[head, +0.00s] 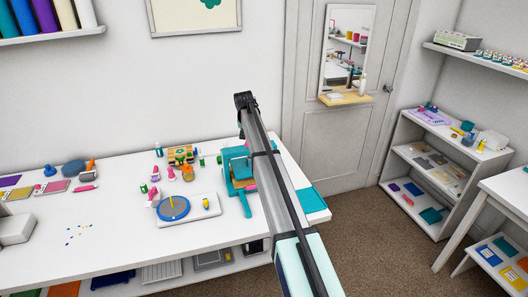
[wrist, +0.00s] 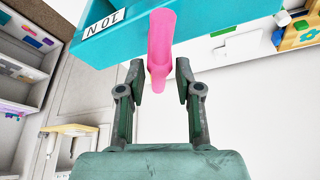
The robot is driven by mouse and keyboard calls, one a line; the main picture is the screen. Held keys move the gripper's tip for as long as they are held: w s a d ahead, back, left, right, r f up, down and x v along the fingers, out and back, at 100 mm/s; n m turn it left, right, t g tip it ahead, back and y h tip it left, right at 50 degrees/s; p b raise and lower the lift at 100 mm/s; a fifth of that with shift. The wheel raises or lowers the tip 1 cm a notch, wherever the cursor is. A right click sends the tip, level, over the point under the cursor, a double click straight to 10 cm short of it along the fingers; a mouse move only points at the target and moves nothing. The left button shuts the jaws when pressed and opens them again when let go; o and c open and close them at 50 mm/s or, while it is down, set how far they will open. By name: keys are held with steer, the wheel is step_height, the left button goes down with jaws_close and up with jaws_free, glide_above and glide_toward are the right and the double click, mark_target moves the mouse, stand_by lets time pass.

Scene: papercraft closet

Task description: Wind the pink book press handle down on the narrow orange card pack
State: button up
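The teal book press (head: 236,165) stands near the right end of the white table in the head view, partly behind my arm. In the wrist view the press (wrist: 200,25) crosses the top, with a printed white label. Its pink handle (wrist: 160,45) sticks out toward me. My gripper (wrist: 159,75) is open, one finger on each side of the handle's end, with visible gaps. A small pink-orange patch (head: 250,184) shows low in the press; I cannot tell whether it is the orange card pack.
Left of the press are a white board with a blue disc (head: 173,208), small pink and green items and a wooden block toy (head: 180,155). A teal mat (head: 313,201) lies at the table's right end. Shelves (head: 403,150) and a door stand to the right.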

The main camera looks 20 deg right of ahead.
steer(key=shift+r+p, duration=0.6)
steer(key=shift+r, duration=1.5)
steer(key=o, duration=0.4)
steer(key=p+v, duration=0.1)
steer(key=v, duration=0.5)
steer(key=shift+p, duration=0.4)
